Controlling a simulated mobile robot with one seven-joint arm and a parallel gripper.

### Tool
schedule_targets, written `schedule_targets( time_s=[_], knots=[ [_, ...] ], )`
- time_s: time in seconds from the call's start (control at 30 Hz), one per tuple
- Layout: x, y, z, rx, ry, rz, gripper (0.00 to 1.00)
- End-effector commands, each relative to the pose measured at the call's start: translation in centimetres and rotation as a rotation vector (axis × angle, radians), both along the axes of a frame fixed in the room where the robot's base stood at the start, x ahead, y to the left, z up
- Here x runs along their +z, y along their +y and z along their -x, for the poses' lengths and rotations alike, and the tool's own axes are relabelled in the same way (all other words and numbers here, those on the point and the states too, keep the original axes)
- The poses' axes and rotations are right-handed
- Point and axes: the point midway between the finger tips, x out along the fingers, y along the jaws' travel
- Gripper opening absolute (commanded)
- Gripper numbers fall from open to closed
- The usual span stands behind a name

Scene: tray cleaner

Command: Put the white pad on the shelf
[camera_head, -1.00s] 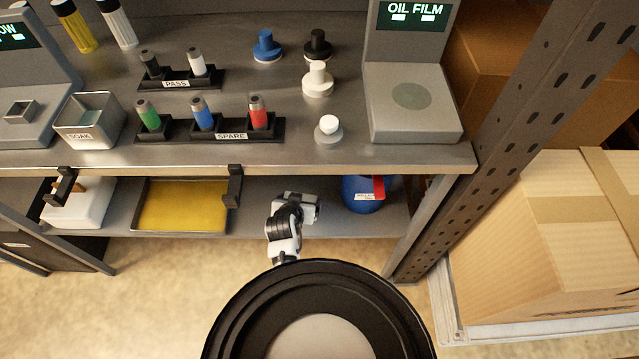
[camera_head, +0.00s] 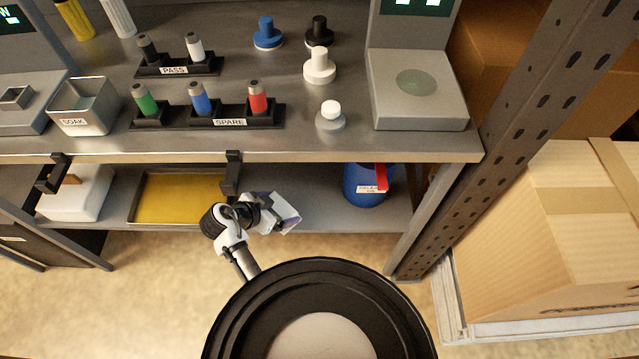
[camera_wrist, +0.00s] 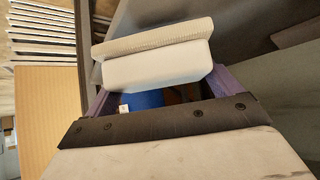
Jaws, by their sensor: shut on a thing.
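My gripper (camera_head: 284,212) is at the front edge of the lower shelf (camera_head: 322,212), below the bench top. In the wrist view, my gripper (camera_wrist: 160,88) has its purple fingers on both sides of a pale block, which I take for the white pad (camera_wrist: 155,68). The block has a wider, ridged strip along its far side. The jaws are shut on it. In the head view my gripper largely hides it, and I cannot tell whether it touches the shelf.
The lower shelf holds a yellow-bottomed tray (camera_head: 134,208), a white container (camera_head: 88,195) and a blue drum (camera_head: 362,188). A black hook (camera_head: 232,172) hangs from the bench edge. Knobbed pieces, one of them white (camera_head: 319,68), stand on the bench. Bare shelf lies left of the drum.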

Motion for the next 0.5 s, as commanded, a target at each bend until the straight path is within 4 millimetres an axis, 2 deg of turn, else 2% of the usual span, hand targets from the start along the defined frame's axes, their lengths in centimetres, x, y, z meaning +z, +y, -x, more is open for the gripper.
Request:
schedule_targets(
  time_s=[0.3, 0.5],
  knots=[
    [0.3, -6.3, -6.2, -0.004, 0.0, 0.0, 0.63],
    [0.2, -9.2, -9.2, -0.001, -0.001, -0.001, 0.63]
  ],
)
